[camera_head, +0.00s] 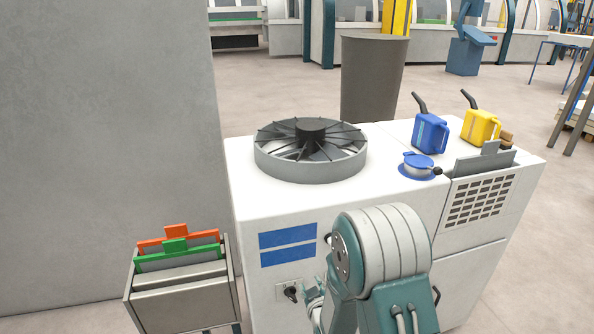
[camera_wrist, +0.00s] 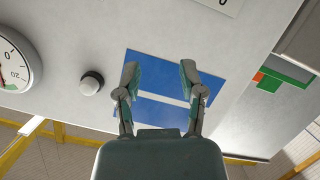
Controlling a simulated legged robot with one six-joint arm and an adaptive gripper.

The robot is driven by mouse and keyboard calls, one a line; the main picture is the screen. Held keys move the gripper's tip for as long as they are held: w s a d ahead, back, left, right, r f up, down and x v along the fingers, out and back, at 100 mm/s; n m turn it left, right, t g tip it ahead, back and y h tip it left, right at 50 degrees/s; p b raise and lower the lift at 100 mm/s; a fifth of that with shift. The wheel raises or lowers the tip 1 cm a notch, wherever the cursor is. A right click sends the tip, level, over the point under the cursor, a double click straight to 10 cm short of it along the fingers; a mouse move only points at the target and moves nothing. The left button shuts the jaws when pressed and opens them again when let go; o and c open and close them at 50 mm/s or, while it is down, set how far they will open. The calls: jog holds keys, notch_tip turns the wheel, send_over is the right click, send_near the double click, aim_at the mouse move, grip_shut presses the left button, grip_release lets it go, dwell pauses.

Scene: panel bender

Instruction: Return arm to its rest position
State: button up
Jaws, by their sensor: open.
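My gripper (camera_wrist: 160,76) is open and empty in the wrist view, its two fingers spread in front of a blue label with a white stripe (camera_wrist: 150,103) on the white machine. In the head view my gripper (camera_head: 314,293) is low in front of the machine cabinet (camera_head: 262,290), partly hidden by my bent grey-and-teal arm. It is just right of a black rotary switch (camera_head: 290,292) and below the blue label (camera_head: 288,245). I cannot tell how far the fingers are from the panel.
A round fan (camera_head: 311,150), a blue can (camera_head: 430,134) and a yellow can (camera_head: 481,126) are on the cabinet top. A folder bin (camera_head: 182,302) stands at left beside a grey wall (camera_head: 100,150). The wrist view shows a gauge (camera_wrist: 14,62) and a round knob (camera_wrist: 91,83).

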jog(key=s+d+r+m+g+h, duration=0.1)
jog(key=s+d+r+m+g, duration=0.15)
jog(key=r, duration=0.55)
jog(key=s+d+r+m+g+h, duration=0.1)
jog(key=s+d+r, duration=0.3)
jog(key=r, duration=0.4)
jog(key=s+d+r+m+g, duration=0.1)
jog(key=s+r, duration=0.2)
jog(key=s, duration=0.4)
jog(key=s+d+r+m+g, duration=0.1)
jog(key=s+d+r+g, duration=0.1)
jog(key=s, duration=0.6)
jog(key=s+d+r+m+g+h, duration=0.1)
jog(key=s+d+r+g, duration=0.1)
jog(key=s, duration=0.6)
jog(key=shift+r, duration=0.9)
